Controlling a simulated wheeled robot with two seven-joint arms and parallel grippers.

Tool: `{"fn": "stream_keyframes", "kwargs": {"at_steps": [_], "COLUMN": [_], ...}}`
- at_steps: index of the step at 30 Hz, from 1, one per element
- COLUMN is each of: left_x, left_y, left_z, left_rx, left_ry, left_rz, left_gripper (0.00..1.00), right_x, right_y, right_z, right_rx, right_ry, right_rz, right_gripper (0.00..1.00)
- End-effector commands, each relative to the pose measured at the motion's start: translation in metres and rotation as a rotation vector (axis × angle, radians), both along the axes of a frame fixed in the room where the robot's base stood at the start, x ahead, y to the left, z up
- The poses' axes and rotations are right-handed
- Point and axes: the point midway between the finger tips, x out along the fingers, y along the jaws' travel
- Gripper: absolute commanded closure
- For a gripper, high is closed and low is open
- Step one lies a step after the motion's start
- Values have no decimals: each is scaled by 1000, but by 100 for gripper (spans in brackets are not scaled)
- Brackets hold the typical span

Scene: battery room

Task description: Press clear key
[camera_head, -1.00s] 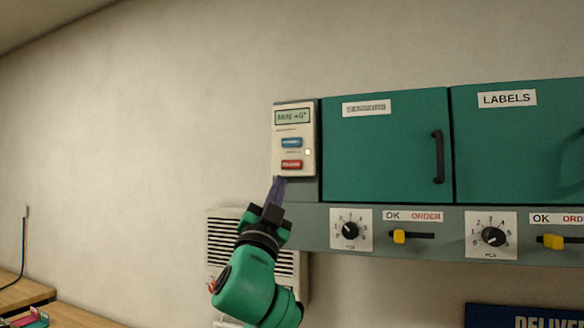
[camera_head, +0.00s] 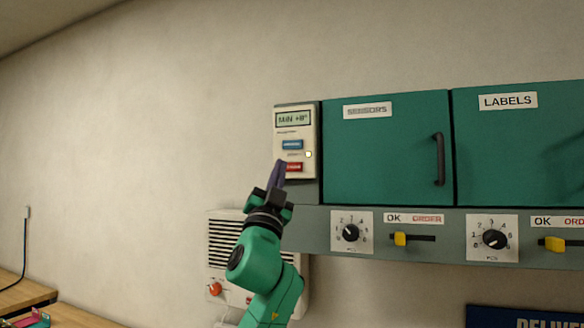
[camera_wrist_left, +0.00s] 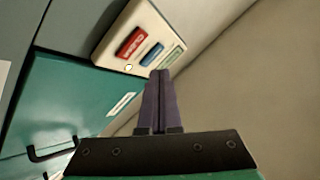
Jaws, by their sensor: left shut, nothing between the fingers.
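A cream wall panel (camera_head: 309,140) carries a small display (camera_head: 293,119), a blue key (camera_head: 292,144) and a red key (camera_head: 294,167). In the left wrist view the red key (camera_wrist_left: 131,43) seems to read "CLEAR"; the blue key (camera_wrist_left: 152,54) is beside it. My left gripper (camera_head: 279,165) is shut and empty, pointing up. In the head view its purple fingertips overlap the left end of the red key. In the wrist view the fingertips (camera_wrist_left: 160,75) appear apart from the red key; I cannot tell whether they touch the panel. The right gripper is not in view.
Teal cabinets with doors marked "SENSORS" (camera_head: 385,150) and "LABELS" (camera_head: 515,145) stand right of the panel. Below is a strip with dials (camera_head: 351,233) and yellow sliders (camera_head: 400,239). A vented white box (camera_head: 222,240) hangs behind my left arm.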

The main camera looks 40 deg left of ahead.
Motion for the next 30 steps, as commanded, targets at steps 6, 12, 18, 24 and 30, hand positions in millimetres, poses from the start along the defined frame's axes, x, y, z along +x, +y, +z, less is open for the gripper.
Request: {"fn": "stream_keyframes", "kwargs": {"at_steps": [6, 12, 18, 24, 30], "left_x": [26, 34, 34, 34, 34], "left_y": [10, 11, 11, 11, 11], "left_z": [-1, 0, 0, 0, 0], "left_rx": [-3, 1, 1, 1, 1], "left_ry": [0, 0, 1, 1, 2], "left_rz": [0, -1, -2, -2, -1], "left_gripper": [100, 100, 100, 100, 100], "right_x": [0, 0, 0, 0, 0], "right_y": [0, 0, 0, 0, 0], "right_z": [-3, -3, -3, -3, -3], "right_rx": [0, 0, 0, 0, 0], "right_ry": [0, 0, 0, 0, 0], "right_rz": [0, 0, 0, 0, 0], "right_gripper": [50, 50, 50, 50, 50]}}
